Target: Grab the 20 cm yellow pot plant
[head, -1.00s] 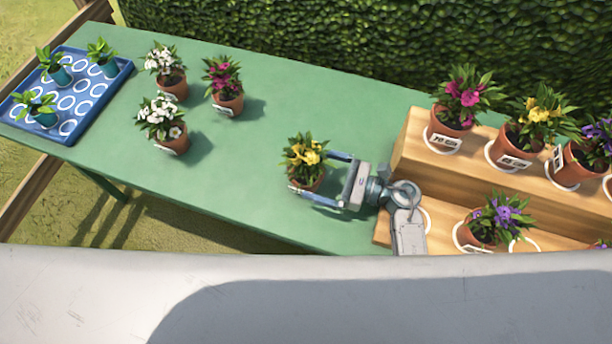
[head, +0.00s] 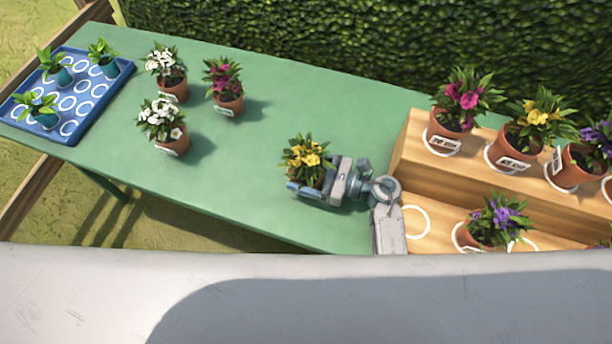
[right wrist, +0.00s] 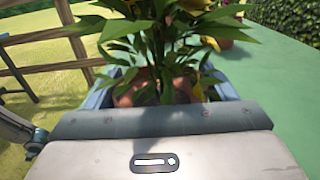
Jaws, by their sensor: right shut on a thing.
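A yellow-flowered pot plant (head: 306,162) in a terracotta pot stands on the green table, left of the wooden stand. My right gripper (head: 312,182) is shut on its pot, one finger along the near side; the far finger is mostly hidden by leaves. In the right wrist view the pot (right wrist: 152,92) sits between the fingers, with leaves above it. Any label on this pot is hidden. Another yellow-flowered plant (head: 537,118) stands on the stand's upper step, its label too small to read surely. My left gripper is not in view.
Two white-flowered plants (head: 164,122) and a magenta one (head: 224,82) stand on the green table (head: 260,145). A blue tray (head: 72,98) with small seedlings is at the far left. The wooden stand (head: 420,160) holds several potted plants at the right, with an empty white ring (head: 414,222).

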